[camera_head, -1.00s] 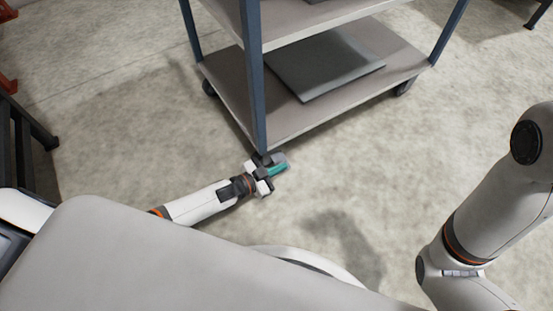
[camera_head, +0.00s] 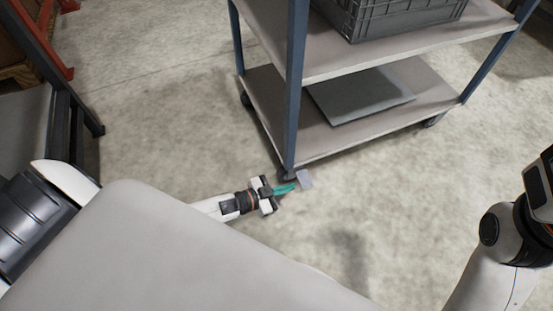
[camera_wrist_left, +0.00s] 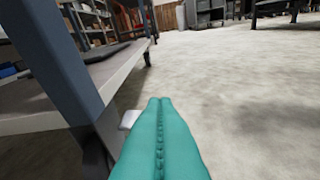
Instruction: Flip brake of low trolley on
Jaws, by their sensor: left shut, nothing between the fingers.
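The low trolley (camera_head: 365,138) stands in the upper right of the head view, with blue posts and grey shelves. A small light grey brake pedal (camera_head: 305,179) sticks out low by its near corner post. The pedal also shows in the left wrist view (camera_wrist_left: 129,119), partly behind my fingers. My left gripper (camera_head: 291,187), with teal fingers, is shut and empty, low near the floor. Its tips are just left of the pedal in the head view; I cannot tell whether they touch it. The caster under that corner is mostly hidden.
A grey crate (camera_head: 390,18) sits on the upper shelf, and a flat grey panel (camera_head: 360,95) lies on the lower one. A dark-framed rack (camera_head: 75,130) stands at the left. The floor (camera_head: 400,200) right of the pedal is clear.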

